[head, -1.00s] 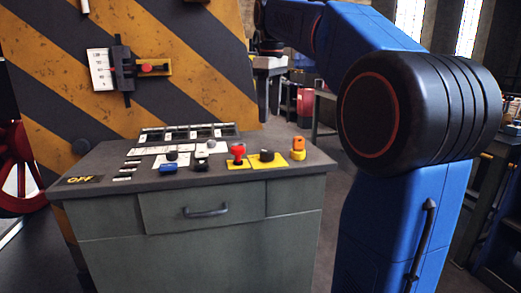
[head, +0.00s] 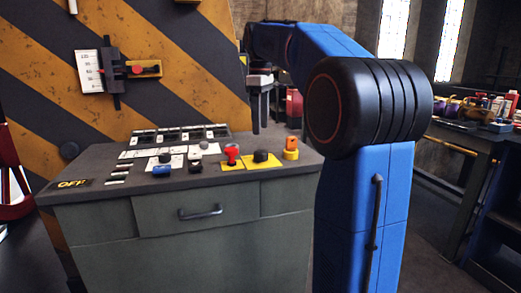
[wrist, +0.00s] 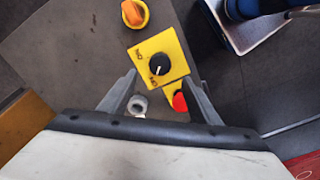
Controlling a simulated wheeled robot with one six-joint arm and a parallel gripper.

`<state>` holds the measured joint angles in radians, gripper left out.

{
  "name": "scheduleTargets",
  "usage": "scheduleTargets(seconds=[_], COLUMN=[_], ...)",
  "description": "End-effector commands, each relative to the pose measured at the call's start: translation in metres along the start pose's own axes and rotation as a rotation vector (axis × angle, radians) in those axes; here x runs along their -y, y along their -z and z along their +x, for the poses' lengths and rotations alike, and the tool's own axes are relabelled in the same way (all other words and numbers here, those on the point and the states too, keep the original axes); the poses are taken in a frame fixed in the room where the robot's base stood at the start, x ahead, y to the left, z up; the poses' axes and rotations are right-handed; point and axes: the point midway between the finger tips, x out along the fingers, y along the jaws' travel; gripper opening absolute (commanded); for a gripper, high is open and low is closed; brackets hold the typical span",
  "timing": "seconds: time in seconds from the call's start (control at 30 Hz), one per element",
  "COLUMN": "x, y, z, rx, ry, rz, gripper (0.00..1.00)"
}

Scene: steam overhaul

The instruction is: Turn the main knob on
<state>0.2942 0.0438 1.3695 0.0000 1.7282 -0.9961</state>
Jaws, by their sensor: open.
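A black round knob (head: 261,156) with a white pointer line sits on a yellow plate (head: 242,163) at the right part of the console top. My gripper (head: 260,128) hangs fingers-down above the right back of the console, apart from the knob. In the wrist view, my gripper (wrist: 162,75) is open and empty, with one finger on each side of the knob's line.
An orange knob on a yellow base (head: 291,148) stands right of the black knob. A red knob (head: 232,154) stands left of it. A striped panel (head: 150,60) rises behind the console (head: 100,165).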

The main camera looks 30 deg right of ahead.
Motion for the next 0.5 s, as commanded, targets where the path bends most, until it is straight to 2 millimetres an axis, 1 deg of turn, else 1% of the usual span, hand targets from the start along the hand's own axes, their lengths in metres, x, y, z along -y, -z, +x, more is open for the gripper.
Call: scheduleTargets(seconds=[0.03,0.1,0.3,0.5], x=[0.001,0.000,0.001,0.000], y=[-0.001,0.000,0.000,0.000], z=[0.009,0.022,0.057,0.082], rx=[0.001,0.001,0.002,0.001], ry=[0.002,0.002,0.003,0.001], rz=[0.000,0.000,0.000,0.000], gripper=[0.57,0.57,0.57,0.57])
